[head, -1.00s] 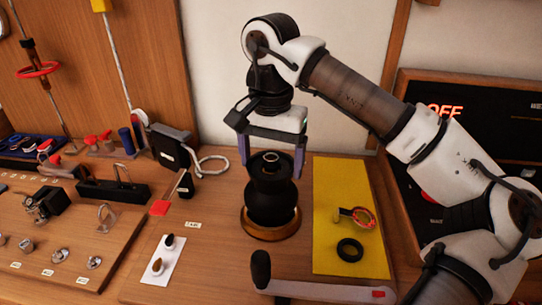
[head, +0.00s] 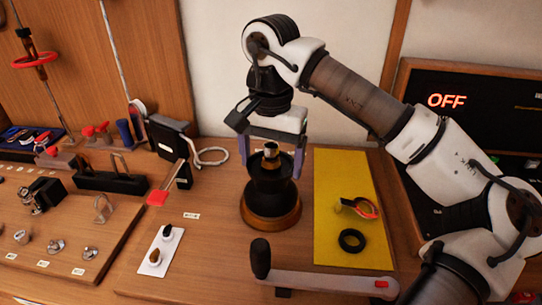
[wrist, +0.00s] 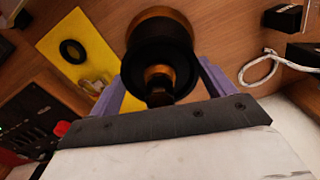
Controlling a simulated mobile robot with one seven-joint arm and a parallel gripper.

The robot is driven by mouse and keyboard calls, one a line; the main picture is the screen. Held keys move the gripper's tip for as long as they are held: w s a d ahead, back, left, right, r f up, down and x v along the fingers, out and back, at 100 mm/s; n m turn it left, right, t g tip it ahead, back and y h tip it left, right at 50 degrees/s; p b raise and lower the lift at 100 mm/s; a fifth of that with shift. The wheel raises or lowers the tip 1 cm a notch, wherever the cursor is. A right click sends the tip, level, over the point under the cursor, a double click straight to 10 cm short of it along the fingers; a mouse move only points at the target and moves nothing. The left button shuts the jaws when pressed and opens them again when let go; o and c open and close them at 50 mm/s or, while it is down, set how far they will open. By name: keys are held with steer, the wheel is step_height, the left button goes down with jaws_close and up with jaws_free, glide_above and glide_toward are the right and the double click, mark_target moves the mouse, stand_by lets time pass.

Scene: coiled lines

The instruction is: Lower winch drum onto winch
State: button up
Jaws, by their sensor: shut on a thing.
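The black winch drum (head: 270,188) is upright over the winch's bronze base (head: 270,222). A metal spindle (head: 271,150) sticks up through the drum's open top. My gripper (head: 271,165) reaches down from above, its purple-grey fingers shut on the drum at either side. In the wrist view the drum (wrist: 160,55) sits between the fingers, with the bronze base showing behind it and the spindle (wrist: 158,82) in front. The drum's lower edge appears to meet the base; I cannot tell whether a small gap is left.
A winch handle (head: 325,283) lies in front. A white card (head: 160,252) with two small items lies at left. A black block (head: 172,140) with a cord stands behind left.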

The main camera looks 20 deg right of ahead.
steer(key=o, duration=1)
steer(key=shift+o, duration=0.5)
steer(key=shift+r+p, duration=1.8)
steer(key=shift+r, duration=0.75)
